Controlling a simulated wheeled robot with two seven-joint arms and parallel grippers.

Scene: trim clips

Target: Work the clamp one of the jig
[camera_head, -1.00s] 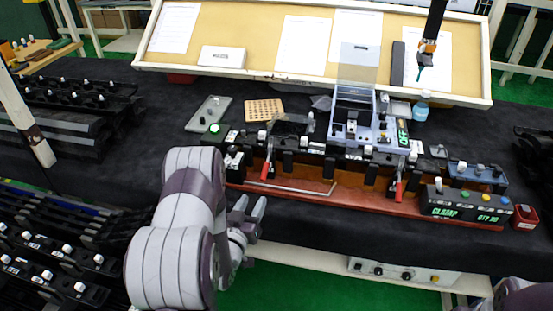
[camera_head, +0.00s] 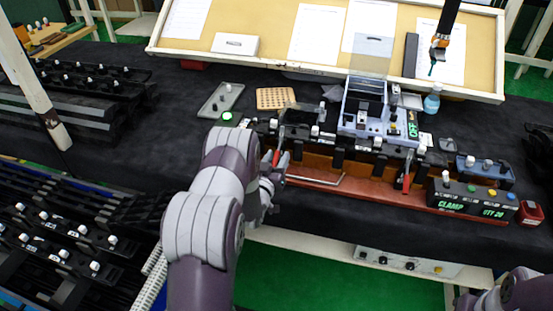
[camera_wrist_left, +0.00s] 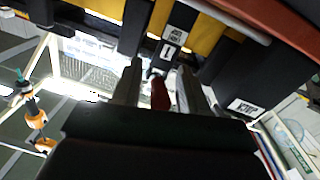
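The jig (camera_head: 370,190) is a long reddish base with black clamp posts. Clamp one's red handle (camera_head: 276,158) stands at its left end, partly hidden by my left gripper (camera_head: 278,172). In the left wrist view the red handle (camera_wrist_left: 160,95) lies between the two fingers of my left gripper (camera_wrist_left: 158,72), with a gap showing on each side. A second red clamp handle (camera_head: 407,182) stands upright farther right. My right gripper is out of view; only part of that arm shows at bottom right.
A black box (camera_head: 470,210) with buttons reads CLAMP and QTY 20 at the jig's right end. A bent metal rod (camera_head: 318,181) runs along the jig's front. A blue-grey fixture (camera_head: 375,125) stands behind it. Dark racks fill the left side.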

